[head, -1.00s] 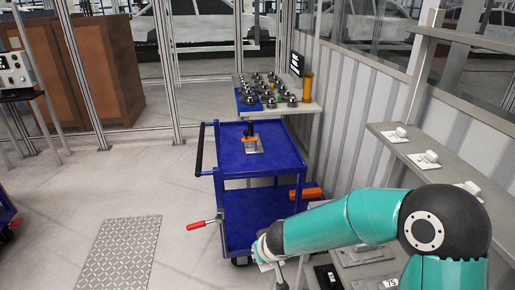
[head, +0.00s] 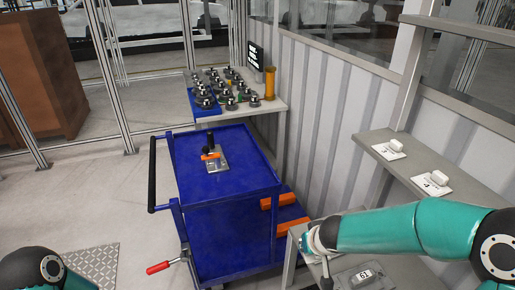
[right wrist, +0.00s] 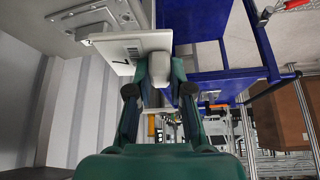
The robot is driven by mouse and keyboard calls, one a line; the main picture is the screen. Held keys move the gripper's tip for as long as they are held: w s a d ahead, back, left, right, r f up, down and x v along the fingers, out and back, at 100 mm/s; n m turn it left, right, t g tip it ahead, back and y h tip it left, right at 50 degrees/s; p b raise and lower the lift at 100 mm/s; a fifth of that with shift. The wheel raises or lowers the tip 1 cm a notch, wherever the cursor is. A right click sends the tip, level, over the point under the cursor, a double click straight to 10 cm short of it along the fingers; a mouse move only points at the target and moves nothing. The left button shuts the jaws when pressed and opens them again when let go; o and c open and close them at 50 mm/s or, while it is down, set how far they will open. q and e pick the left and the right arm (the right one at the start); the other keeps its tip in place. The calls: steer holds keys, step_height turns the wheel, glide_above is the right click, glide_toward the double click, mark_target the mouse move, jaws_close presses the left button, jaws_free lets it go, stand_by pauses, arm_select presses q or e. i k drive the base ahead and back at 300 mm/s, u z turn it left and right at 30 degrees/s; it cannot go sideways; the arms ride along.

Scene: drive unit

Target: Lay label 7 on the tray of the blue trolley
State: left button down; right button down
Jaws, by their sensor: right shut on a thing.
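The blue trolley stands at the middle, its flat top tray (head: 243,178) mostly bare in the head view. My right gripper (right wrist: 158,88) is shut on the pale knob of a white label plate (right wrist: 118,55) in the right wrist view; a dark 7-like mark shows near its edge. In the head view my right gripper (head: 318,240) is right of the trolley, beside its lower right side; the label is barely visible there. My left gripper is not in view; only part of my left arm shows at the bottom left.
A clamp-like tool with an orange part (head: 211,154) stands on a grey plate on the tray. A side table (head: 270,107) with several round metal parts is behind. Labels sit on a shelf (head: 385,168) at right. A red-tipped lever (head: 160,267) sticks out at left.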

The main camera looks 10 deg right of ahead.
mark_target(240, 177)
steer(key=u, duration=0.1)
steer(key=i, duration=1.5)
steer(key=u, duration=0.75)
